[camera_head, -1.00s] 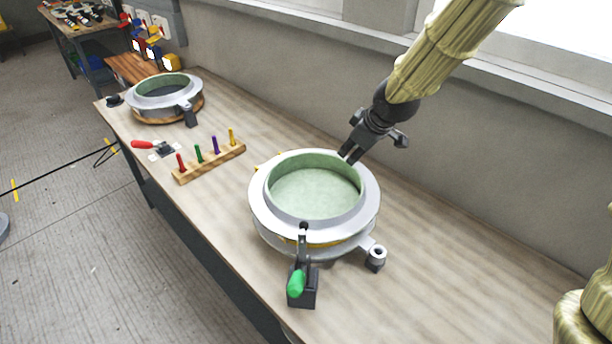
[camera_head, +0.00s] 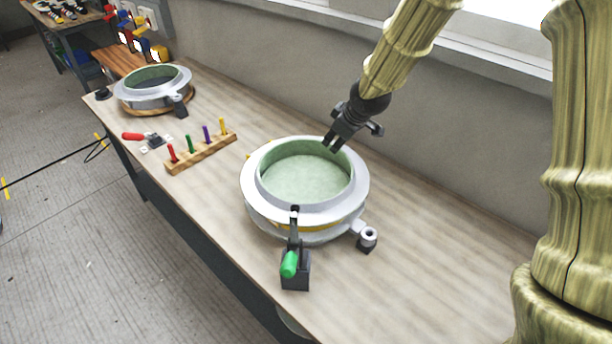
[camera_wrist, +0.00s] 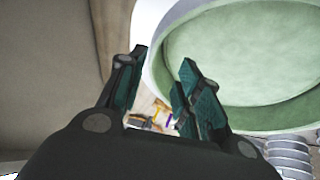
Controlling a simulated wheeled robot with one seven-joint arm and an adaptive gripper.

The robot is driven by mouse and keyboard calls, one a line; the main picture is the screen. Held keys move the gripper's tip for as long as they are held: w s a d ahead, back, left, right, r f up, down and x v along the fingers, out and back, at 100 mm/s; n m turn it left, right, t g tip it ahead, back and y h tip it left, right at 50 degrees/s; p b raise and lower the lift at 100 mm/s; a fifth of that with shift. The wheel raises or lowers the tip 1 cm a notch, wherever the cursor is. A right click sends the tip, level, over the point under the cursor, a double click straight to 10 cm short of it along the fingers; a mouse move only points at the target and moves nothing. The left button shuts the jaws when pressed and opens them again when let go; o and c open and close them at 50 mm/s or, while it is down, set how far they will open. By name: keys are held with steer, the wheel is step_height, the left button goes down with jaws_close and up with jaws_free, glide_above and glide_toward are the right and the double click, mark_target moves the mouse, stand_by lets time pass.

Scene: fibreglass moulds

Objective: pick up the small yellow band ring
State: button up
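The small yellow band ring is hard to make out. A sliver of yellow (camera_head: 249,155) shows at the left back edge of the near round mould (camera_head: 252,205), mostly hidden by it; I cannot tell if it is the ring. A yellow band (camera_head: 322,227) also shows low on the mould's front side. My gripper (camera_head: 332,145) is above the mould's back right rim, pointing down. In the wrist view my gripper (camera_wrist: 163,62) has its two fingers apart with nothing held between them. The mould's pale green inside (camera_wrist: 250,60) fills the upper right there.
A clamp with a green handle (camera_head: 289,264) stands at the mould's front. A wooden rack (camera_head: 203,155) with several coloured pegs and a red-handled tool (camera_head: 133,136) lie left of it. A second round mould (camera_head: 150,92) stands farther back. The bench's right part is clear.

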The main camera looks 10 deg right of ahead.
steer(key=shift+w+d+f+p, duration=0.15)
steer(key=shift+w+f+p, duration=0.15)
steer(key=shift+f, duration=0.25)
steer(key=shift+w+d+f+p, duration=0.1)
steer(key=shift+w+f+p, duration=0.1)
steer(key=shift+w+f, duration=0.3)
steer(key=shift+x, duration=1.2)
steer(key=shift+s, duration=0.15)
jaws_close()
